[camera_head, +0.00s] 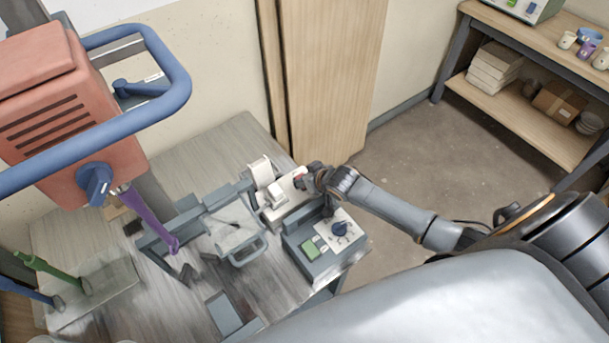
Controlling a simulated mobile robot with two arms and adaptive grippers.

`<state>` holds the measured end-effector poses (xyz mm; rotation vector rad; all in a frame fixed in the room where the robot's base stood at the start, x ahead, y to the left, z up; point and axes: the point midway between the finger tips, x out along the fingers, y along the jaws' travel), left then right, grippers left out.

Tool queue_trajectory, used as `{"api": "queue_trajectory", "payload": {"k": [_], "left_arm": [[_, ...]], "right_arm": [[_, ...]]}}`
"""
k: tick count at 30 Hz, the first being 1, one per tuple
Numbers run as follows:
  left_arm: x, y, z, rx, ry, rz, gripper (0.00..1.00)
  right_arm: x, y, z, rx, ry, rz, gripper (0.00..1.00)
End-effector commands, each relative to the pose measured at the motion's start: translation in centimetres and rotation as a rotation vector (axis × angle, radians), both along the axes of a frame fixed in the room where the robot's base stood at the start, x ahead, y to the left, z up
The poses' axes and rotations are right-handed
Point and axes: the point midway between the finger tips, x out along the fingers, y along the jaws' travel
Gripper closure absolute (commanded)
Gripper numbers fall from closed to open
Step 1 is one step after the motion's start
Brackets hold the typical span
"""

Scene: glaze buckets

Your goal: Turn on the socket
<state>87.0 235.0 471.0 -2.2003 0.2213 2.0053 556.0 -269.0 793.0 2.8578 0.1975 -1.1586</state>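The socket appears to be the white block (289,203) with a raised white part on top, standing on the grey wooden table near its right side. My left gripper is not in view.
A grey control box (309,262) with a green button and dark knob stands just in front of the socket. A red machine (66,115) with a blue tube handle looms at left. A purple-handled tool (150,219) hangs below it. A wooden shelf (535,115) stands far right.

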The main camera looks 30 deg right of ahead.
Motion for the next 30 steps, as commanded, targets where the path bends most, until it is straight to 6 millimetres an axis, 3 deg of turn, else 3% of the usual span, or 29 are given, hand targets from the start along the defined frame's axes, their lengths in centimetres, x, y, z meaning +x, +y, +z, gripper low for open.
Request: {"api": "queue_trajectory", "payload": {"k": [30], "left_arm": [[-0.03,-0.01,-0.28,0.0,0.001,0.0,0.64]], "right_arm": [[0.15,0.03,-0.79,0.001,-0.001,-0.001,1.0]]}}
